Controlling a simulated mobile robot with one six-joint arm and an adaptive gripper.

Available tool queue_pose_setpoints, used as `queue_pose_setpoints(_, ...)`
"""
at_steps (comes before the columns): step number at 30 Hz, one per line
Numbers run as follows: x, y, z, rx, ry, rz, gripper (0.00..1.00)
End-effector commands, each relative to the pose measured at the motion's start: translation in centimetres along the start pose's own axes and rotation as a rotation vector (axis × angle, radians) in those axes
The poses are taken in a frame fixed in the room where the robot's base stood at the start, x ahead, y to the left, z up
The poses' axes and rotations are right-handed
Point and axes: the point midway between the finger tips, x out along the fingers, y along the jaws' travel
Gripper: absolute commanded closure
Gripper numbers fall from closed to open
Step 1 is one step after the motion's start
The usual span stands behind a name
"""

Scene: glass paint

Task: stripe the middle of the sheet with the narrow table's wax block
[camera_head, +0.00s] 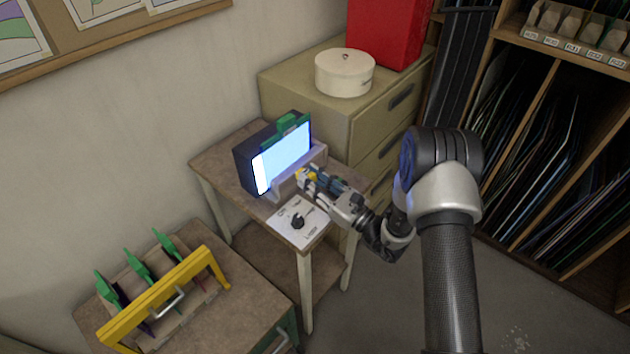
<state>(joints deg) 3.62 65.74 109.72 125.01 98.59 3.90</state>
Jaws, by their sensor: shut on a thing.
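The bright, pale blue-white sheet (283,160) stands upright against the front of a dark box (249,171) on the narrow table (222,156). A green clip (290,123) sits over its top edge, and a grey-pink holder (291,184) runs along its lower edge. My gripper (307,178) is in front of the lower right part of the sheet. It is shut on a small yellow piece, which looks like the wax block (304,173). I cannot tell whether the block touches the sheet. No stripe shows clearly on the visible face.
A yellow-handled rack (140,312) with green-clipped sheets stands on the lower left table. A drawer cabinet (300,83) stands close behind, with a round tin (345,75) and red box (388,32).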

Motion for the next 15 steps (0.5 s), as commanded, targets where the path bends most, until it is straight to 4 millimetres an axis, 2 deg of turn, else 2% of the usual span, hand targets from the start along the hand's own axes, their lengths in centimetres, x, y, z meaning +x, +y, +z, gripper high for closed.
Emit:
queue_pose_setpoints(8, 0.8, 0.1, -0.6, -0.002, -0.024, 0.003, 1.00)
queue_pose_setpoints(15, 3.1, 0.1, -1.8, -0.002, -0.098, 0.004, 1.00)
